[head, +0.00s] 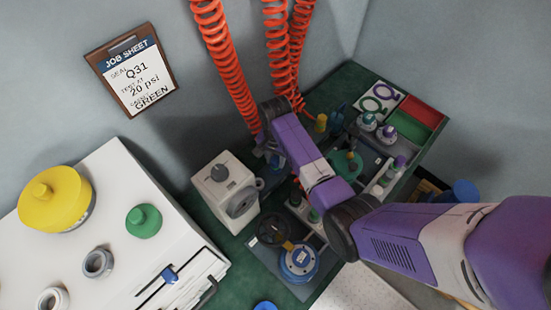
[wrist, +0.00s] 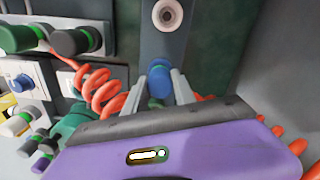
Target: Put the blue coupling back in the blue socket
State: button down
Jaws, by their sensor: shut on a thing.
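In the wrist view, my gripper (wrist: 157,94) is shut on the blue coupling (wrist: 160,80), which sits between its two pale fingers. A dark blue-grey panel (wrist: 150,42) lies beyond it, with a round, pale-rimmed socket (wrist: 168,14) at the top of the picture. The coupling appears apart from that socket, a little below it in the picture. In the head view, my gripper is by the green bench's back edge, right of the white gauge box (head: 222,180); its fingers are mostly hidden. I cannot tell the blue socket clearly in the head view.
Orange coiled hoses (head: 225,50) hang from above near my arm; one coil (wrist: 100,92) is left of my gripper in the wrist view. Green and black couplings (wrist: 75,42) sit at upper left there. A blue-topped flange (head: 299,262) and red tray (head: 421,111) stand on the bench.

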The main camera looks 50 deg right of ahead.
jog(key=shift+f, duration=0.1)
jog(key=c, duration=0.9)
grip_release()
jog(key=shift+c, duration=0.2)
notch_tip(320, 180, up, 8)
jog(key=shift+f, duration=0.1)
